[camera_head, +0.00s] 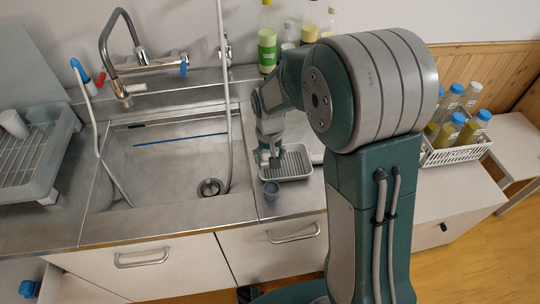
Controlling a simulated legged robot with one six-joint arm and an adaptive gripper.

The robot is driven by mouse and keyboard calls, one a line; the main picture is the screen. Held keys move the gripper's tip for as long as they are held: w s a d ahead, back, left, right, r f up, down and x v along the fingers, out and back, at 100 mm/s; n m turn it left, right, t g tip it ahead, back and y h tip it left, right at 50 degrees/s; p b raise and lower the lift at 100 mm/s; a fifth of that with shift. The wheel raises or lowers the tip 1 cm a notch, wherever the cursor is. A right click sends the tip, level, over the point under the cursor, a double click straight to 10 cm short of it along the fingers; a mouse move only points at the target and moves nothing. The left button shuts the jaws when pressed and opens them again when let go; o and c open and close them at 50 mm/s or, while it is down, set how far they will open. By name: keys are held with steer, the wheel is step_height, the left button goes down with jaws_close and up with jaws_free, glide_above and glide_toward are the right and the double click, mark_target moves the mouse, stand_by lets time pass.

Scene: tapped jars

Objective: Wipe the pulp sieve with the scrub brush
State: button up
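My gripper (268,158) points down over the counter right of the sink, at the left end of a shallow grey ribbed tray with a pale rim (303,178). It is small and partly blends with the tray, so I cannot tell whether its fingers are open or shut, or hold anything. A small blue-grey cup (271,190) stands on the counter just in front of the tray. I cannot clearly make out the scrub brush. I cannot tell for sure which thing is the pulp sieve. My arm hides the counter to the right of the tray.
The steel sink (165,165) with a tap (125,90) and hanging hoses lies left of my gripper. A drying rack (35,165) stands at far left. A green soap bottle (267,50) and other bottles stand behind. A white crate (455,154) of blue-capped bottles is at right.

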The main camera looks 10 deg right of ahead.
mark_target(311, 159)
steer(key=shift+f, duration=0.6)
stand_by(1.0)
steer(key=shift+d, duration=0.15)
steer(key=shift+s+d, duration=0.15)
steer(key=shift+d, duration=1.3)
steer(key=shift+s+d, duration=0.1)
steer(key=shift+d, duration=1.35)
steer(key=shift+s+d, duration=0.2)
steer(key=shift+d, duration=2.75)
steer(key=shift+w+a, duration=0.2)
steer(key=shift+a, duration=2.8)
